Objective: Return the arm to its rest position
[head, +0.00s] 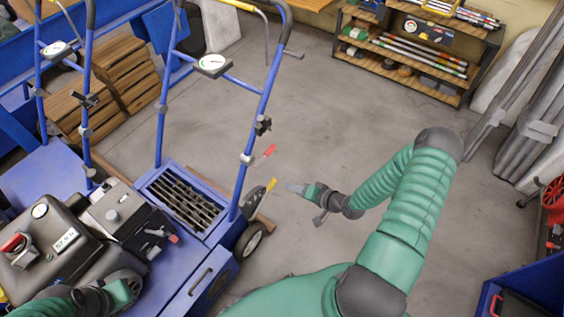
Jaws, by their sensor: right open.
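My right arm is green with dark joints. It rises from the bottom middle, bends at a high elbow and comes back down to the left. My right gripper (305,203) is open and empty, over the floor just right of the blue aerator (205,262). A red-handled lever (265,155) and a yellow-tipped lever (272,185) on the aerator's right side are close to its left finger, with a small gap visible. My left gripper (122,290) is low at the left over the aerator's engine (65,240); its fingers cannot be made out clearly.
Blue handlebar posts with round gauges (212,64) stand at left. A shelf with rods (420,52) is at the back, grey pipes (530,130) at right, a blue bin (535,285) bottom right. The middle floor (310,100) is clear.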

